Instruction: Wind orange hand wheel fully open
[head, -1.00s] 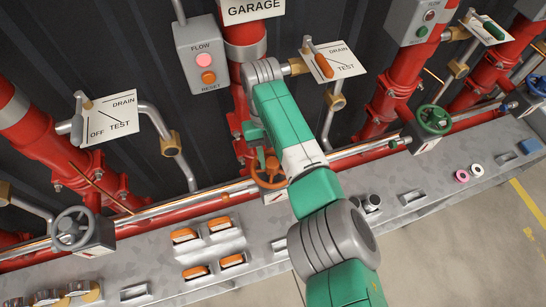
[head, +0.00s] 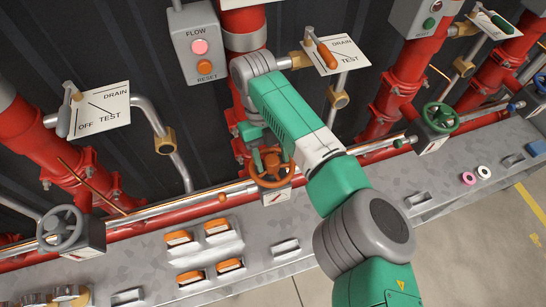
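The orange hand wheel (head: 276,178) stands on a grey box with a small indicator plate, in the middle of the head view at the foot of the red garage pipe. My green and grey arm reaches in from the lower right and bends down behind the wheel's upper side. Part of my gripper (head: 257,157) shows as a dark green piece at the wheel's upper left edge. It is very close to the rim; I cannot tell whether it touches. My arm covers the rest, so the fingers' opening is unclear.
A grey hand wheel (head: 62,228) is at the left and a green one (head: 440,117) at the right. A flow and reset box (head: 201,42) and drain test plates (head: 336,55) are above. Orange-topped blocks (head: 217,227) sit on the grey ledge.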

